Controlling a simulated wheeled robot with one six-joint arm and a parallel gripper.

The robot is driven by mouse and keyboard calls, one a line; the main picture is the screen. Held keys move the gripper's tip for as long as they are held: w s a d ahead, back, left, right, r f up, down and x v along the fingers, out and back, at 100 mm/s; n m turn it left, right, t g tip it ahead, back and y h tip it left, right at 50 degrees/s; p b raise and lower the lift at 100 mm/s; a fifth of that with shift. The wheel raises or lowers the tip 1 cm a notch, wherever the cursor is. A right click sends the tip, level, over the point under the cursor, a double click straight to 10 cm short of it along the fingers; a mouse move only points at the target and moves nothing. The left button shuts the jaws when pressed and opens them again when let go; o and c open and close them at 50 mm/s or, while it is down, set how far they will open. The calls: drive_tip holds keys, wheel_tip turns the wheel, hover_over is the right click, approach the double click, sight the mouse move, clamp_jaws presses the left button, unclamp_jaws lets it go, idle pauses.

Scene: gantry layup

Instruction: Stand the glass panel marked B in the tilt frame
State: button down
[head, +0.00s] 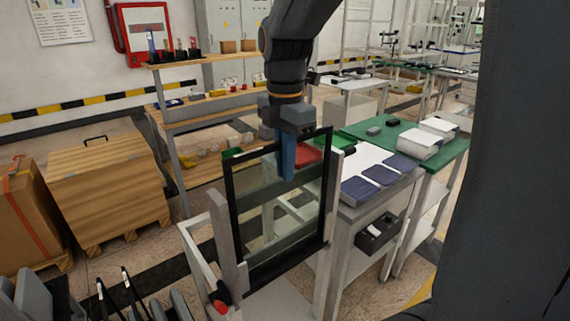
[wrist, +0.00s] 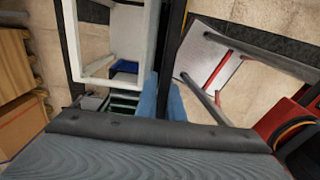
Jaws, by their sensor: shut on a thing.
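A glass panel with a dark border (head: 236,220) stands close to upright in the head view. Its top edge shows as a dark bar in the wrist view (wrist: 176,40). I cannot read a mark on it. My gripper (head: 285,165) is shut on the panel's top edge, with one blue finger in front of the glass. The blue fingers also show in the wrist view (wrist: 164,98). The pale tilt frame (head: 226,250) has upright posts at the panel's left and right sides. I cannot tell whether the panel's bottom edge rests on the frame.
A white bench with dark blue panels (head: 361,189) and a green-topped table (head: 448,157) stand to the right. A wooden crate (head: 105,190) and a cardboard box (head: 25,220) are at the left. A wooden workbench (head: 210,105) stands behind. A red-tipped part (head: 219,302) is low at the frame's front.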

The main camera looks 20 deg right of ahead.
drive_tip(key=c, duration=1.8)
unclamp_jaws()
drive_tip(key=shift+f, duration=0.1)
